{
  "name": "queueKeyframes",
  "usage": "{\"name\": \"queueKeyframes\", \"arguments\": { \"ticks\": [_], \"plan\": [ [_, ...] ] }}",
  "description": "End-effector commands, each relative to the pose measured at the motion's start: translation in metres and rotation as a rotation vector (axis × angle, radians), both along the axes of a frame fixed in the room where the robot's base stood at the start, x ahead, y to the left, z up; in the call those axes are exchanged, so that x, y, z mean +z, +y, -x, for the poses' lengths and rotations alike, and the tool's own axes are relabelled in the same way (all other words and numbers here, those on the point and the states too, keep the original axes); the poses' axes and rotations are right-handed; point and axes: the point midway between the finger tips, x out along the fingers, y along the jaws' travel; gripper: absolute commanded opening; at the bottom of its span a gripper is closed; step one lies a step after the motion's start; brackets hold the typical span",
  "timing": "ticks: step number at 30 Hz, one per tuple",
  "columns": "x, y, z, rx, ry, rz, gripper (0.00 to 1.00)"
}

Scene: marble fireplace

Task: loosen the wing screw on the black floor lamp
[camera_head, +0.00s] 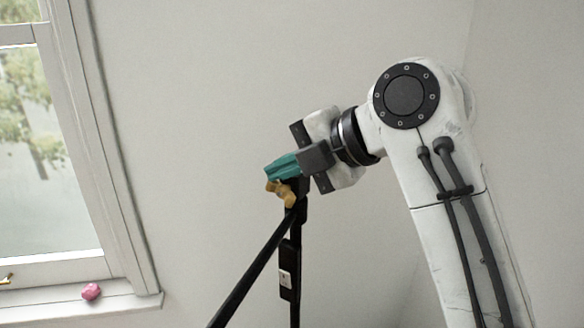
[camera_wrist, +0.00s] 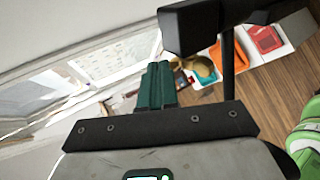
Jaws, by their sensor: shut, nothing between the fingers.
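The black floor lamp (camera_head: 258,265) shows in the head view as a slanting black bar meeting an upright pole at a joint. A brass-coloured wing screw (camera_head: 282,192) sits at that joint. My gripper (camera_head: 272,171), with teal fingers, is shut and empty just above the wing screw. I cannot tell whether the fingers touch it. In the wrist view my gripper (camera_wrist: 158,68) is shut, left of a black lamp bar (camera_wrist: 228,65) and below a black block. A tan rounded shape (camera_wrist: 202,66) shows beside the fingers; I cannot tell whether it is the screw.
A window (camera_head: 45,170) is on the left, with a pink object (camera_head: 91,291) on its sill. Bare wall stands behind the lamp.

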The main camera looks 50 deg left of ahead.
Motion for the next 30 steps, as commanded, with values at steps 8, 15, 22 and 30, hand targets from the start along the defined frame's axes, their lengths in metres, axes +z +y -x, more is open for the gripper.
{"name": "queueKeyframes", "arguments": {
  "ticks": [8, 15, 22, 30],
  "plan": [
    [0.001, 0.009, 0.002, -0.001, -0.032, 0.131, 0.0],
    [-0.001, 0.015, 0.004, 0.0, -0.032, 0.13, 0.0],
    [-0.001, 0.017, 0.004, 0.0, -0.033, 0.129, 0.0],
    [-0.001, 0.017, 0.004, 0.0, -0.033, 0.129, 0.0]
  ]
}}
